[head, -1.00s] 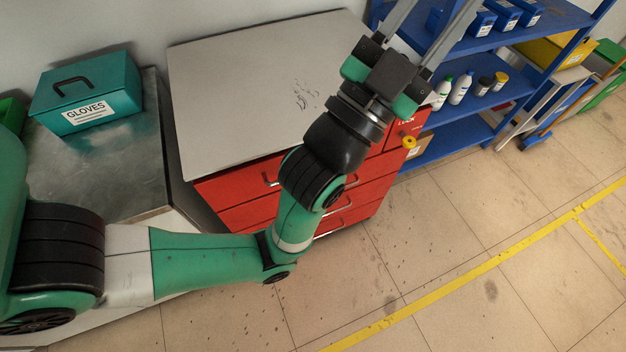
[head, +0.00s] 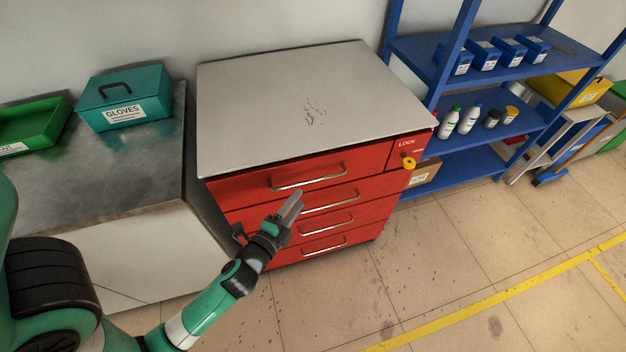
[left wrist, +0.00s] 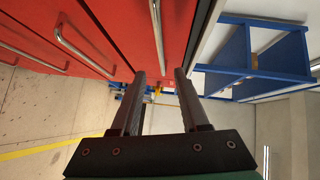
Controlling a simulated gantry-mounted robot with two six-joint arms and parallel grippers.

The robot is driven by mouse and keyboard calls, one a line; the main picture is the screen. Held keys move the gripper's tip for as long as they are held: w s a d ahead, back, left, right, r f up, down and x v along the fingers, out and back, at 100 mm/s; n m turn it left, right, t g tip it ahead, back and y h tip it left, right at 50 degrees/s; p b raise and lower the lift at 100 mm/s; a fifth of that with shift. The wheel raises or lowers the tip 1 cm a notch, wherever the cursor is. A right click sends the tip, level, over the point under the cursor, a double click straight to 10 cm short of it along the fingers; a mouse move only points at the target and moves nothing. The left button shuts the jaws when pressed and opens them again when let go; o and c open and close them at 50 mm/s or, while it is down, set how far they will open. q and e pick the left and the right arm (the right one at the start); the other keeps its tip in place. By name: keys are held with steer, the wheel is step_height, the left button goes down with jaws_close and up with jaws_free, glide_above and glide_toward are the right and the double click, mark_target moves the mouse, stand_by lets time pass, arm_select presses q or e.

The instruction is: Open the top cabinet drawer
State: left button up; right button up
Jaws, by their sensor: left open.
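The red cabinet (head: 370,212) has several drawers with metal bar handles, all shut. My left gripper (head: 297,197) is open and empty, in front of the drawer fronts. Its fingertips appear just below the top handle, near the left end of the second handle (head: 335,202). In the left wrist view, my open gripper (left wrist: 163,75) points along the red fronts, with a lower handle (left wrist: 75,45) at left. Contact with any handle cannot be told. My right gripper is not in view.
A yellow knob (head: 408,163) sits by the LOCK label at the cabinet's upper right. A metal-topped bench (head: 150,160) with a teal gloves box (head: 125,97) stands at left. A blue shelf (head: 480,170) stands at right. The floor in front is clear.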

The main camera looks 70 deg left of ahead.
mark_target(313, 180)
arm_select(q)
steer(key=x, duration=0.9)
steer(key=shift+w+a+r, duration=0.1)
steer(key=shift+w+a, duration=0.1)
steer(key=shift+w, duration=0.1)
jaws_close()
stand_by(0.8)
